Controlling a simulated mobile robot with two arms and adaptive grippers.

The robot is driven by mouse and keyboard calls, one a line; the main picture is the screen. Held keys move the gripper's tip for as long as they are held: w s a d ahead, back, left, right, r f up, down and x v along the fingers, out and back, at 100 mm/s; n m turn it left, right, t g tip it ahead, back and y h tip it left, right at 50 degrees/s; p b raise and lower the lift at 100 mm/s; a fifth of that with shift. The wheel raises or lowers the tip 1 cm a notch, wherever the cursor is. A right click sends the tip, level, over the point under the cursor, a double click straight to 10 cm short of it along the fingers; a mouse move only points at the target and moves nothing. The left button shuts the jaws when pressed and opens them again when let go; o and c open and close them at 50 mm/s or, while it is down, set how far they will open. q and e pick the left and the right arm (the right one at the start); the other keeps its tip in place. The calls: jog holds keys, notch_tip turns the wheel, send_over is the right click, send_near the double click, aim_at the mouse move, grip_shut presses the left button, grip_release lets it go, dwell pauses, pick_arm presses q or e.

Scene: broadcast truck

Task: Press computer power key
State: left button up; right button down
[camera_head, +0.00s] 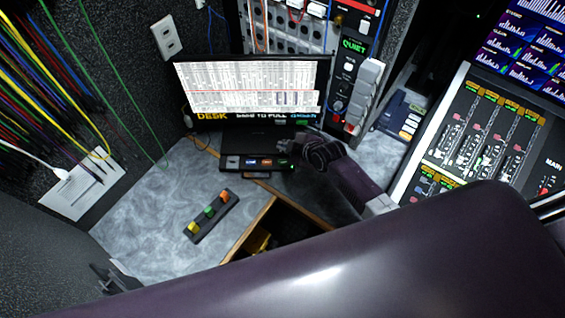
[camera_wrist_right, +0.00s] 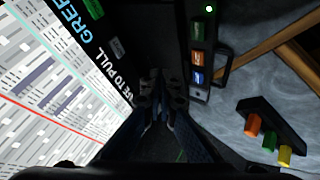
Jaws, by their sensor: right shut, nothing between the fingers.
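The computer monitor (camera_head: 250,88) is lit with a spreadsheet-like page, and its large screen also shows in the right wrist view (camera_wrist_right: 45,95). Below it sits a low black key panel (camera_head: 232,163) with small coloured keys and a green light; it also shows in the right wrist view (camera_wrist_right: 198,90), with green, orange and blue keys. I cannot read which key is the power key. My right gripper (camera_head: 284,146) is shut and empty, just above the panel's right end in the head view. A dark shape at the lower left, probably my left gripper (camera_head: 113,280), is too unclear to judge.
A black strip with orange, green and yellow buttons (camera_head: 212,215) lies on the grey desk (camera_head: 150,205). An open drawer (camera_head: 262,240) is at the desk front. A mixing console (camera_head: 480,140) stands at right. Coloured cables (camera_head: 50,80) hang at left.

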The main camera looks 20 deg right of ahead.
aim_at(284, 164)
notch_tip(284, 164, down, 3)
jog(key=shift+s+r+b, duration=0.1)
jog(key=shift+b, duration=0.9)
notch_tip(284, 164, down, 4)
jog(key=b, duration=0.4)
jog(key=shift+f, duration=0.5)
pick_arm(q)
notch_tip(284, 164, down, 7)
jog(key=shift+w+d, duration=0.1)
jog(key=shift+d, duration=0.05)
jog(key=shift+f+b, duration=0.3)
jog(key=shift+b, duration=0.2)
pick_arm(e)
jog(key=shift+f, duration=0.35)
